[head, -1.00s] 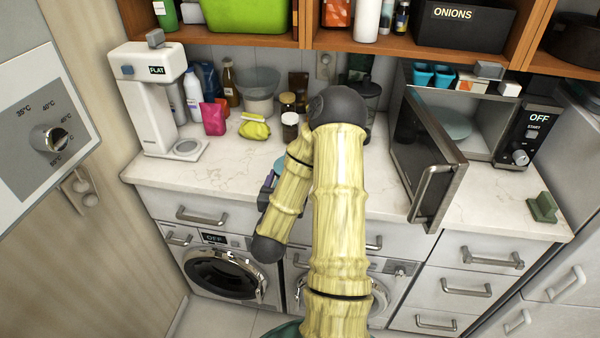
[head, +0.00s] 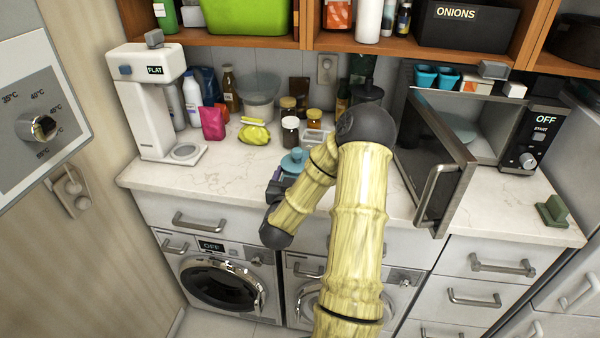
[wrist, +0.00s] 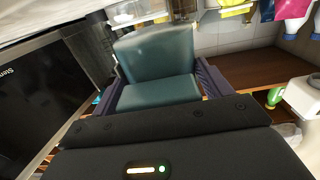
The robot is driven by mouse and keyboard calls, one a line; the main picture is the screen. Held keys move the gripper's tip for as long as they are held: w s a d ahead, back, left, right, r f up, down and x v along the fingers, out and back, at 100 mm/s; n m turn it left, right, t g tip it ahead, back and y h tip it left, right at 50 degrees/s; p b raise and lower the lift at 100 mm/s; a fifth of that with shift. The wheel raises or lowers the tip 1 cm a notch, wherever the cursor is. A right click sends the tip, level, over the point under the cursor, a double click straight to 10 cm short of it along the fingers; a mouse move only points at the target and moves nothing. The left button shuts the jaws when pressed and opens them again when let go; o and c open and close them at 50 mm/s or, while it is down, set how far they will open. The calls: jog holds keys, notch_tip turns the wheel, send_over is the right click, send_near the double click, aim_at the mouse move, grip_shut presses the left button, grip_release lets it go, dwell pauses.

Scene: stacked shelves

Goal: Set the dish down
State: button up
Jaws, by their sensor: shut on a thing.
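The teal dish (head: 293,163) shows in the head view just beyond my gripper (head: 279,184), over the counter. In the wrist view the dish (wrist: 156,58) lies between the two dark purple fingers of my gripper (wrist: 160,85), which is shut on it. My arm hides part of the gripper and the counter around it in the head view. I cannot tell whether the dish touches the counter (head: 225,182).
The microwave (head: 545,135) at the right has its door (head: 432,165) swung open towards me, with a pale blue plate (head: 460,130) inside. Jars, a pink pouch (head: 212,123) and a white dispenser (head: 150,100) stand at the back left. The counter's front left is clear.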

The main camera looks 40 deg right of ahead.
jog(key=w+d+f, duration=0.1)
jog(key=w+d, duration=0.1)
jog(key=d, duration=0.1)
jog(key=shift+w+f, duration=0.25)
jog(key=shift+f, duration=0.15)
jog(key=shift+w+d+f, duration=0.1)
jog(key=shift+w+d+f+p, duration=0.5)
jog(key=shift+w+d+f, duration=0.25)
jog(key=shift+d+f, duration=0.25)
jog(key=shift+w+f, duration=0.1)
jog(key=shift+w, duration=0.05)
jog(key=shift+f, duration=0.15)
jog(key=o, duration=1.4)
